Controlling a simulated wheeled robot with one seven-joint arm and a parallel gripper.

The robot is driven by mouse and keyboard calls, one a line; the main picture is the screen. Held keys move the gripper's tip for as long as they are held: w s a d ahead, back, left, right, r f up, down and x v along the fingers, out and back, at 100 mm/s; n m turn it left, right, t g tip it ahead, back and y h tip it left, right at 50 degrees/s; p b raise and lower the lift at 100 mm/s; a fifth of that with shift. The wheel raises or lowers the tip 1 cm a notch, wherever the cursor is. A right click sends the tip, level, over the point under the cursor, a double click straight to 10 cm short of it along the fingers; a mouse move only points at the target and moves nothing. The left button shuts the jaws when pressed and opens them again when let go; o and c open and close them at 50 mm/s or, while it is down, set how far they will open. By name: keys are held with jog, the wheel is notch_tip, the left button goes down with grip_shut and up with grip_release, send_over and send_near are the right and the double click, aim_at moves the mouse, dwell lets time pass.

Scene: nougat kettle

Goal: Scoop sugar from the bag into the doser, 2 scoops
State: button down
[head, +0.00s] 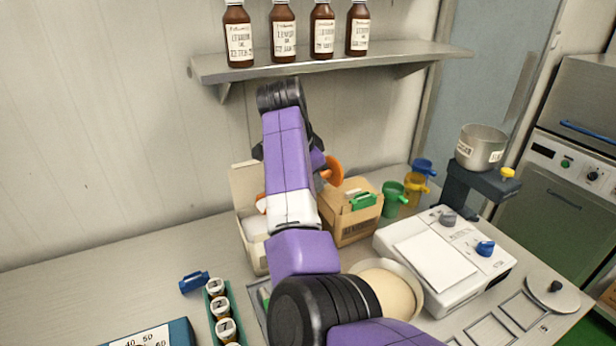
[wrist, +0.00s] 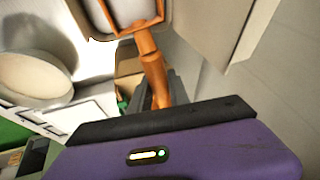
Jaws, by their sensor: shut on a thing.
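My gripper (wrist: 172,88) is shut on the handle of an orange scoop (wrist: 153,70). The scoop's bowl is at the top of the wrist view, cut off by the edge, with something pale inside it. In the head view, orange parts (head: 332,171) show on both sides of my purple arm, which hides the jaws. The open cream bag (head: 246,218), with white contents, stands behind and left of the arm. The scoop's left part appears over or beside its opening; I cannot tell which. A steel pot (head: 482,148), apparently the doser, stands on a dark stand at the right.
A cardboard box (head: 350,222) with a green-handled item stands right of the bag. Green, yellow and blue cups (head: 394,198) are beyond it. A white machine (head: 445,255) and a round bowl (head: 412,290) are in front. A bottle shelf (head: 330,64) hangs above.

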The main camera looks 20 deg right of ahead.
jog(key=shift+y, duration=0.3)
jog(key=shift+d+r+p, duration=0.2)
jog(key=shift+r+p, duration=0.7)
jog(key=shift+r, duration=0.35)
jog(key=shift+d+r+p, duration=0.15)
jog(key=shift+r+p, duration=0.75)
jog(key=shift+r, duration=0.35)
